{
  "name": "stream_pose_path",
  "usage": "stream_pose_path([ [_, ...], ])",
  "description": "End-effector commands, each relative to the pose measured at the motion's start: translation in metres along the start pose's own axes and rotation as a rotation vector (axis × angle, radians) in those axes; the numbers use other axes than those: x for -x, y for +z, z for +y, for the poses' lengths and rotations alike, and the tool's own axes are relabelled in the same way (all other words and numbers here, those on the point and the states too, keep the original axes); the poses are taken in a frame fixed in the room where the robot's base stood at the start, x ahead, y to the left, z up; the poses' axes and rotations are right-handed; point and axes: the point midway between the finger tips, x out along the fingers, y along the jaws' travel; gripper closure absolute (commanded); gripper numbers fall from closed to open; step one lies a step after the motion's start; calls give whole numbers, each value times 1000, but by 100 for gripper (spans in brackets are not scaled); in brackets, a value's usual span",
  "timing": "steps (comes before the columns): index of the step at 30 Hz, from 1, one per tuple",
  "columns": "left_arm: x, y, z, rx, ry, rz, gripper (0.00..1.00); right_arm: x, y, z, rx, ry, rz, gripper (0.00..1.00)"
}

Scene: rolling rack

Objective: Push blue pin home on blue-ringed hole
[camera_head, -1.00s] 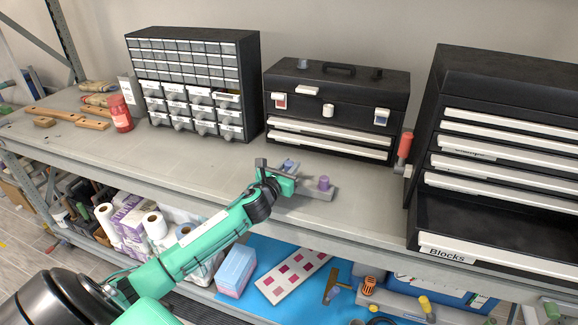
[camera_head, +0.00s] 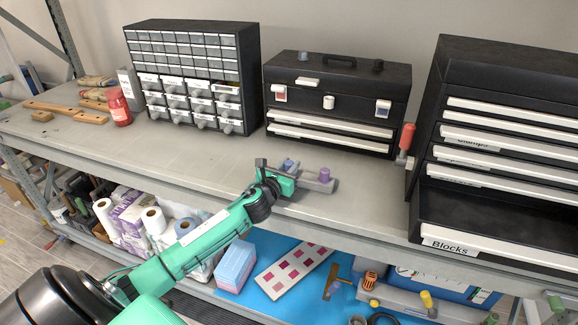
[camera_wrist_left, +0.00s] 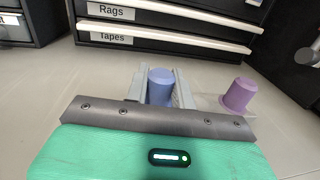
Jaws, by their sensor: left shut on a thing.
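The blue pin (camera_wrist_left: 160,86) stands upright between the fingers of my left gripper (camera_wrist_left: 163,90) in the left wrist view; the fingers are shut on it. In the head view, the left gripper (camera_head: 288,169) is low over the grey block (camera_head: 318,187) on the shelf top, and the blue pin shows there only in small part. A purple pin (camera_head: 324,175) stands upright on the block to the right; it also shows in the left wrist view (camera_wrist_left: 238,94). The blue-ringed hole is hidden, so I cannot tell how deep the pin sits. My right gripper is not in view.
A black toolbox (camera_head: 337,80) stands behind the block. A small-drawer cabinet (camera_head: 194,75) is to the left, and a large drawer unit with an open Blocks drawer (camera_head: 490,250) is to the right.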

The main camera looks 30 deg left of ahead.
Motion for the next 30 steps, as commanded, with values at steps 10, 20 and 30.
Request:
stream_pose_path([
  [10,0,-2,0,0,0,3,54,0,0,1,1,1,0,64],
  [20,1,-2,0,0,0,3,50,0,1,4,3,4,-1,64],
  [30,42,-5,0,-3,-1,4,50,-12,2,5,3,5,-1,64],
])
